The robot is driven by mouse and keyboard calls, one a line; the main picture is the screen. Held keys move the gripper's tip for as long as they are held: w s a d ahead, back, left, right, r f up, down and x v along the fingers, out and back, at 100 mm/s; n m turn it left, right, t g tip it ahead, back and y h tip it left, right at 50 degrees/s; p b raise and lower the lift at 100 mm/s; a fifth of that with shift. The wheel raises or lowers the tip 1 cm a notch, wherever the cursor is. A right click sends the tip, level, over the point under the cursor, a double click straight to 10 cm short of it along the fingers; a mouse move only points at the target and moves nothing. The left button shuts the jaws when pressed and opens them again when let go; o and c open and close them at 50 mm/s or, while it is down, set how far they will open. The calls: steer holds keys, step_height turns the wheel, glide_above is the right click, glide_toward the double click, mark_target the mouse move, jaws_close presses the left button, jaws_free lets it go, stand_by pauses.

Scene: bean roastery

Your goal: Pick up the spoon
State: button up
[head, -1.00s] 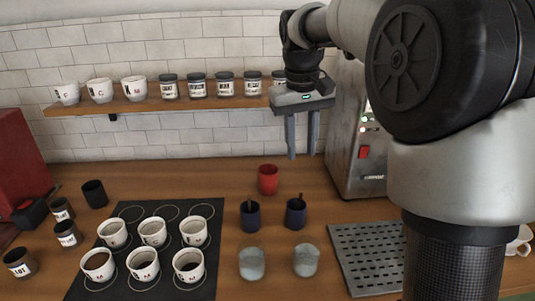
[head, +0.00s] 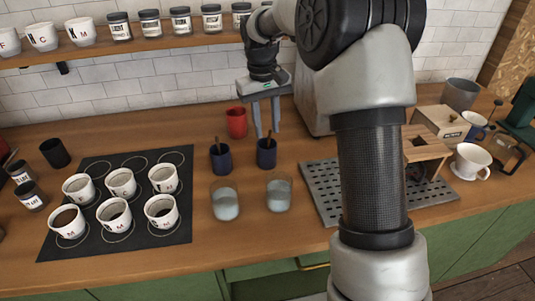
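Two dark blue cups stand on the wooden counter, a left one (head: 221,160) and a right one (head: 266,156). A thin brown handle (head: 217,143) sticks up from the left cup and another brown handle (head: 268,139) from the right cup. They look like spoon handles; whatever is lower down is hidden inside the cups. My gripper (head: 267,133) points down with its two grey fingers apart and nothing between them. In the picture its fingertips are just above the right blue cup, close to that handle. I cannot tell whether they touch it.
A red cup (head: 236,122) stands behind the blue cups. Two glasses (head: 225,203) (head: 279,193) stand in front. A black mat (head: 180,233) with several white cups lies left. A perforated metal tray (head: 322,192) and a steel machine (head: 312,104) are right. A jar shelf (head: 130,46) hangs above.

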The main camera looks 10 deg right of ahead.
mark_target(269, 144)
steer(key=f, duration=0.5)
steer(key=shift+w+d+f, duration=0.25)
steer(key=shift+d+f, duration=0.05)
steer(key=shift+d, duration=0.1)
jaws_close()
